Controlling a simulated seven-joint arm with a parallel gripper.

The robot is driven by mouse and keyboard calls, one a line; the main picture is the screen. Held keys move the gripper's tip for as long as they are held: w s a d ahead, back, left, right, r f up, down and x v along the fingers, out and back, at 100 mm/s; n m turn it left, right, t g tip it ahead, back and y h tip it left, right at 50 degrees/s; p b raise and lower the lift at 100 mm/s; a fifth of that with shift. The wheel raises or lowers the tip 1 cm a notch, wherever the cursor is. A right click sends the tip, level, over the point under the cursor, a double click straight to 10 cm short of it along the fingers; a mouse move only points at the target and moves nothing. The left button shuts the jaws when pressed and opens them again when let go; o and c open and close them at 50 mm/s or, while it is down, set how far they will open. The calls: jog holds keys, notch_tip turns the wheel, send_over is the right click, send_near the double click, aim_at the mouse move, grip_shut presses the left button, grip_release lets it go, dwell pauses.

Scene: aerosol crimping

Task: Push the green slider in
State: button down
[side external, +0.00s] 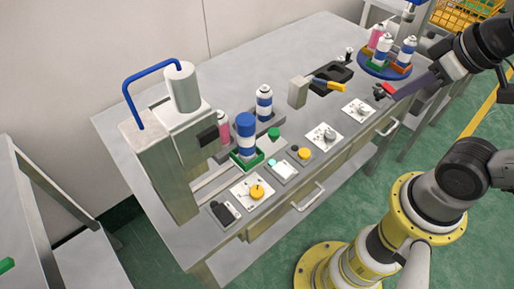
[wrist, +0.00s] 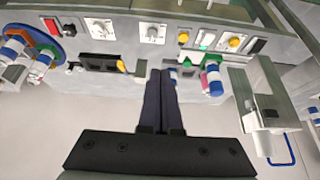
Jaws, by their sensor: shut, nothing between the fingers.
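The green slider (side external: 236,160) is a small green holder on the bench rail in front of the press, at the middle left in the side view. A can with a blue top (side external: 245,135) stands upright in it and hides part of it. In the wrist view the green slider (wrist: 210,58) shows right of my fingers, beside the blue and white can (wrist: 214,82). My gripper (side external: 395,97) is over the right part of the bench, well apart from the slider. Its long dark fingers (wrist: 161,72) are together and empty.
The grey press (side external: 160,160) stands at the left end. A blue and white can (side external: 264,103) and a pink can (side external: 221,128) stand near the slider. Panels with knobs line the front edge. A yellow-handled tool (side external: 330,86) and a carousel of cans (side external: 372,70) are at the right.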

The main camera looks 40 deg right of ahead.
jog(key=c, duration=1.2)
grip_release()
jog(key=shift+c, duration=0.2)
jog(key=o, duration=0.7)
jog(key=w+r+n, duration=0.2)
jog(key=w+r, duration=0.1)
jog(key=shift+a+r, duration=0.15)
jog(key=shift+o, duration=0.2)
jog(key=w+a+n+g, duration=0.1)
jog(key=w+a+n, duration=0.1)
jog(key=w, duration=0.7)
jog(key=shift+w+a+r+n+g, duration=0.25)
jog(key=shift+a+r+n+g, duration=0.05)
jog(key=shift+r+n+g, duration=0.1)
jog(key=n+g, duration=0.3)
jog(key=g, duration=0.1)
send_over(274, 131)
notch_tip(274, 131, down, 13)
notch_tip(274, 131, down, 13)
jog(key=shift+r, duration=0.1)
grip_shut()
